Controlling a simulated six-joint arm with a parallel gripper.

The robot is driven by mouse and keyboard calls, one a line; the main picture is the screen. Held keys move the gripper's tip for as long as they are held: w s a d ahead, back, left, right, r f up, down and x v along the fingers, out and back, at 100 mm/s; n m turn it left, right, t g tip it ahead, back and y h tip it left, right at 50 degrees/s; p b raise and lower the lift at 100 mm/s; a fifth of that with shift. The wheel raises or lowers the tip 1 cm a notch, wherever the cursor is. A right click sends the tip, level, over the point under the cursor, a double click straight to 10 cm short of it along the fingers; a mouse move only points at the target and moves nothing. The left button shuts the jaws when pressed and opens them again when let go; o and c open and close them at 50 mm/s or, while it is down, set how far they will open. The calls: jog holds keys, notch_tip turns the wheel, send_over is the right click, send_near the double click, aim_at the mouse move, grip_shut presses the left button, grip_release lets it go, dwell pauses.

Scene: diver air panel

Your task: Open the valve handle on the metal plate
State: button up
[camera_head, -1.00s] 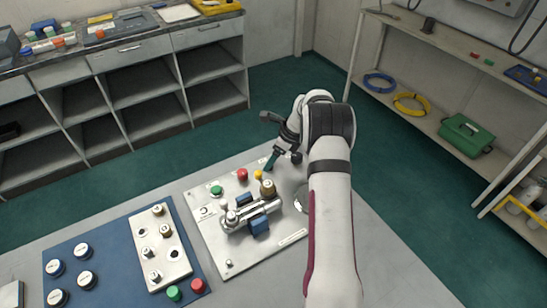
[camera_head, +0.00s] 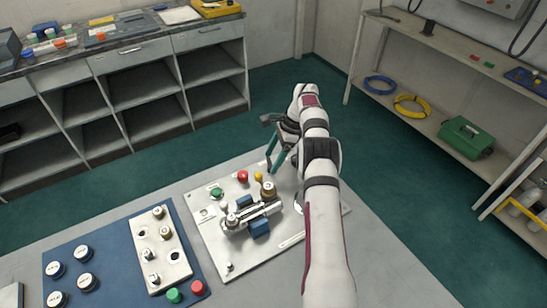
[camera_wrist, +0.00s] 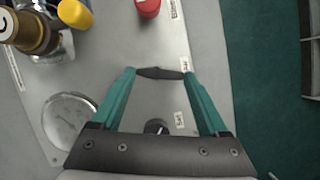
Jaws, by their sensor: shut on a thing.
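The metal plate (camera_head: 205,248) lies on the table and carries pipe fittings and coloured buttons. In the wrist view, the dark valve handle (camera_wrist: 160,73) lies crosswise between the tips of my gripper's teal fingers (camera_wrist: 158,74). Both tips touch its ends, so my gripper is shut on it. In the head view, my gripper (camera_head: 276,165) points down at the plate's far edge, and the handle cannot be made out there.
A brass-topped fitting (camera_head: 268,190) on a silver pipe (camera_head: 252,213), a red button (camera_head: 243,176) and a yellow knob (camera_head: 258,176) stand close to my gripper. A round gauge (camera_wrist: 69,120) is beside it. A blue mat (camera_head: 112,285) with knobs lies to the left.

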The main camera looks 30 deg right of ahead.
dwell(0.5)
jog(key=o, duration=1.2)
jog(key=shift+o, duration=0.2)
